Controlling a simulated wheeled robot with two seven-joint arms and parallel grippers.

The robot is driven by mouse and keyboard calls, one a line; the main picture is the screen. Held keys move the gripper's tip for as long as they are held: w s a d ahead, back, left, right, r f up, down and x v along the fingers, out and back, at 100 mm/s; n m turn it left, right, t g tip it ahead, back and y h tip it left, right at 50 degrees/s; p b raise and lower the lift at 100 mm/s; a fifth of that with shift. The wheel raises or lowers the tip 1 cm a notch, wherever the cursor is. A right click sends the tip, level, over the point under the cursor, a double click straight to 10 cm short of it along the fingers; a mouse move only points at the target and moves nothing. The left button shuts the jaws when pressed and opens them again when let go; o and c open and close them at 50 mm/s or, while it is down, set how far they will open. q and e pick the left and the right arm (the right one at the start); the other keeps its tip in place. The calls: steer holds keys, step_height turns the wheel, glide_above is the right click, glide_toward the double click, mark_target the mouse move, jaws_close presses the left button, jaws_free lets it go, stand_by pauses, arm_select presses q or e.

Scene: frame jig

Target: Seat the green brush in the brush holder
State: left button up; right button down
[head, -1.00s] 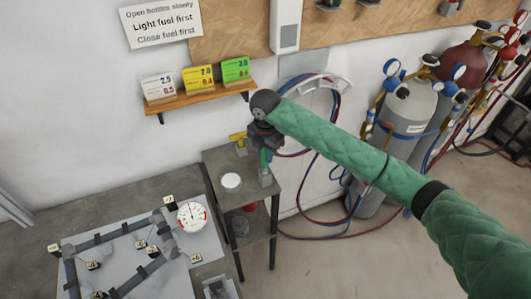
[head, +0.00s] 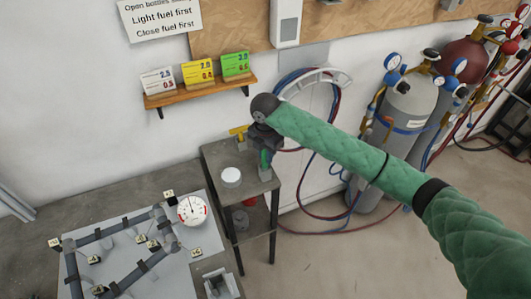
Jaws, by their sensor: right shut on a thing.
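The green brush (head: 264,158) is upright, its green part showing just below my right gripper (head: 264,148). My right gripper is shut on the top of the brush, pointing down over the small side table. The grey brush holder (head: 265,174) stands at the right front of the table top, directly under the brush. The lower end of the brush overlaps the holder's mouth; how deep it sits is too small to tell. My left gripper is out of view.
A round white tin (head: 231,176) stands left of the holder on the side table (head: 217,157). A yellow tool (head: 239,132) is at the table's back. The frame jig (head: 125,245) lies at lower left. Gas bottles (head: 405,110) stand at the right.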

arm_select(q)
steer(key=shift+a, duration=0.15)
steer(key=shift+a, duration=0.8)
arm_select(e)
steer(key=shift+f, duration=0.15)
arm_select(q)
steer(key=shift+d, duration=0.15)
arm_select(e)
steer(key=shift+f, duration=0.4)
steer(key=c, duration=1.2)
jaws_free()
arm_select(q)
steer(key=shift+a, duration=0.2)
arm_select(e)
steer(key=shift+o, duration=0.2)
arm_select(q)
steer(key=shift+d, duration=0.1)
